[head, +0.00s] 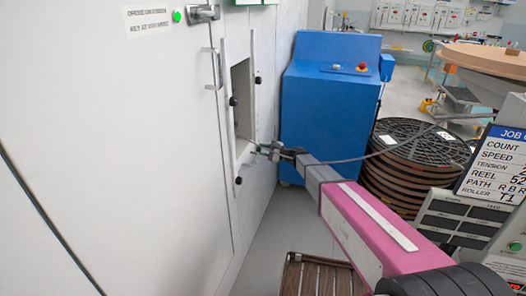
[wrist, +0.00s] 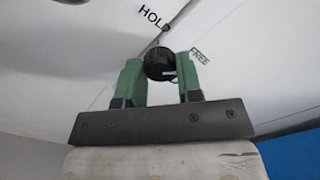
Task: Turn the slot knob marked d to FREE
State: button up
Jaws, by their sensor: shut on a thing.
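In the wrist view the round black knob (wrist: 159,64) sits between the two green fingers of my gripper (wrist: 160,80). The gripper is shut on it. The printed word HOLD (wrist: 154,20) is above the knob and the word FREE (wrist: 200,55) is to its upper right. A thin line runs from the knob up toward HOLD; I cannot tell the knob's exact setting. No letter d is readable. In the head view my gripper (head: 265,151) reaches the white wall panel at the lower right edge of an opening (head: 241,98); the held knob is hidden there.
Other black knobs show at the opening's left side (head: 233,101), upper right (head: 257,80) and below (head: 238,180). A blue cabinet (head: 328,110) stands close behind my gripper. Stacked dark reels (head: 410,160) and a slatted wooden pallet (head: 318,275) are to the right and below.

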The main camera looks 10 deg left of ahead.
jog(key=o, duration=0.9)
jog(key=shift+o, duration=0.2)
jog(key=shift+d, duration=0.1)
jog(key=d, duration=1)
jog(key=shift+s+d, duration=0.35)
jog(key=shift+s, duration=0.05)
jog(key=shift+f, duration=0.1)
